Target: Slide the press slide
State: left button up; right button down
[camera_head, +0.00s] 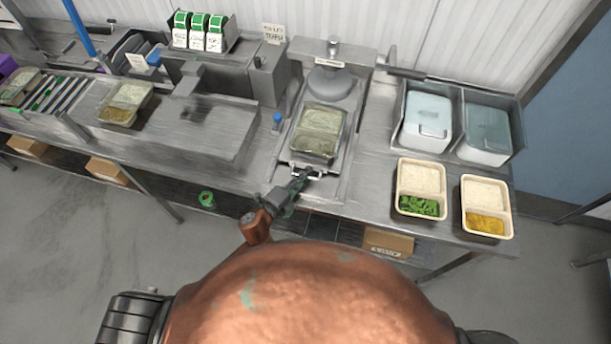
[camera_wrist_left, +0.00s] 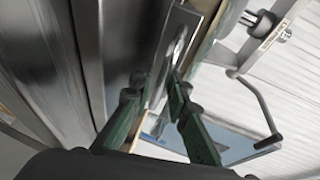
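The press slide (camera_head: 342,166) is a flat metal carriage under the press head (camera_head: 330,82). A filled tray (camera_head: 320,130) with a pale and a greenish half sits on it. The slide's front handle (camera_head: 312,174) is a short metal bar. My left gripper (camera_head: 301,180) is at this handle, pointing toward the press. In the left wrist view its green fingers (camera_wrist_left: 158,88) are apart, with a metal bar (camera_wrist_left: 178,52) showing between and beyond them. Whether they touch the bar is unclear. My right gripper is not in view.
Open trays of rice with greens (camera_head: 420,206) and rice with yellow food (camera_head: 486,222) stand at the right. White lidded bins (camera_head: 427,122) are behind them. Another filled tray (camera_head: 127,102) sits at the left, beside a roller conveyor (camera_head: 58,93). A blue knob (camera_head: 278,118) stands left of the slide.

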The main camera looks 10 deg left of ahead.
pick_arm(q)
grip_shut()
dwell(0.5)
